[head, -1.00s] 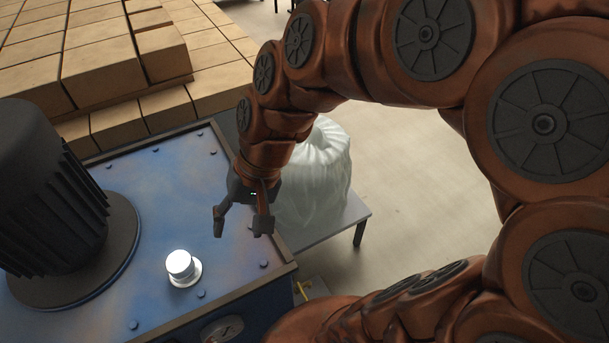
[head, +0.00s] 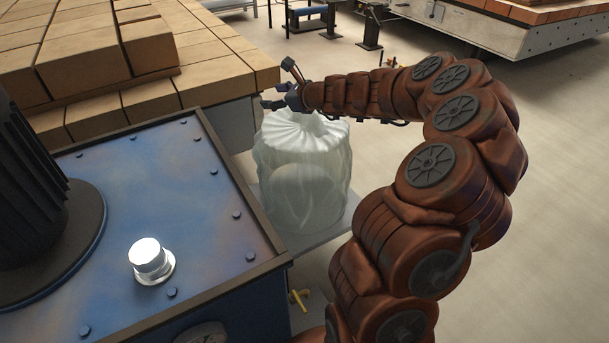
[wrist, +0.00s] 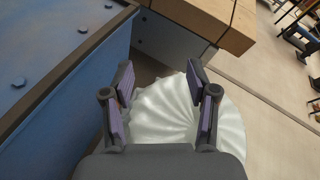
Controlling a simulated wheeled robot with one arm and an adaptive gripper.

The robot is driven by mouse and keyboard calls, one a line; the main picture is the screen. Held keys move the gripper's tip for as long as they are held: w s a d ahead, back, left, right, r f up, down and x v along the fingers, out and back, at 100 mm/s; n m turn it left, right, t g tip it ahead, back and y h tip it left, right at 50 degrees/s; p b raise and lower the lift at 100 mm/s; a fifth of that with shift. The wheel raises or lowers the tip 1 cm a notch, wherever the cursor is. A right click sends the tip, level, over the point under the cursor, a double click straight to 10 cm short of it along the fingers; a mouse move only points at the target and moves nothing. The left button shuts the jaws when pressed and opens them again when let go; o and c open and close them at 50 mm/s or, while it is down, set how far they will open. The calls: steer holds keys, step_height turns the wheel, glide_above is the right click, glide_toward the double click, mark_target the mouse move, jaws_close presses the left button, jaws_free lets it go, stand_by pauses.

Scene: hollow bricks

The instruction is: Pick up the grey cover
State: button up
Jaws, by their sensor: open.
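A pale grey-white, translucent cover (head: 300,185) with a pleated top stands upright on a low grey stand, right of the blue machine, in the head view. It is the only thing I see that fits the grey cover. My gripper (head: 279,85) is open and empty, just above the cover's top and pointing left. In the wrist view the cover's pleated top (wrist: 172,112) lies behind and between the spread fingers of my gripper (wrist: 159,72). I see no contact. My gripper's palm hides the near part of the cover there.
The blue machine (head: 160,200) with a silver knob (head: 150,258) and a black ribbed motor (head: 35,210) stands left of the cover. Stacked tan bricks (head: 95,60) lie behind, close to my fingers. The floor (head: 560,180) at right is clear.

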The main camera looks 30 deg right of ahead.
mark_target(317, 118)
steer(key=d+f+m+h, duration=0.1)
steer(key=d+f+m, duration=0.1)
steer(key=d+f, duration=0.1)
steer(key=d+f+m+h+b, duration=0.1)
steer(key=d+f+m, duration=0.1)
steer(key=d+f, duration=0.2)
steer(key=s+d+f+m+h+b, duration=0.1)
steer(key=d+f+m+h, duration=0.1)
steer(key=d, duration=0.5)
steer(key=shift+f+m, duration=0.5)
steer(key=shift+f, duration=0.25)
steer(key=shift+w+f, duration=0.25)
steer(key=shift+w, duration=0.35)
steer(key=shift+f+b+x, duration=0.2)
steer(key=shift+b+x, duration=0.7)
steer(key=shift+x, duration=1.85)
steer(key=shift+w+f, duration=0.1)
steer(key=shift+w, duration=0.15)
steer(key=shift+c, duration=0.2)
jaws_close()
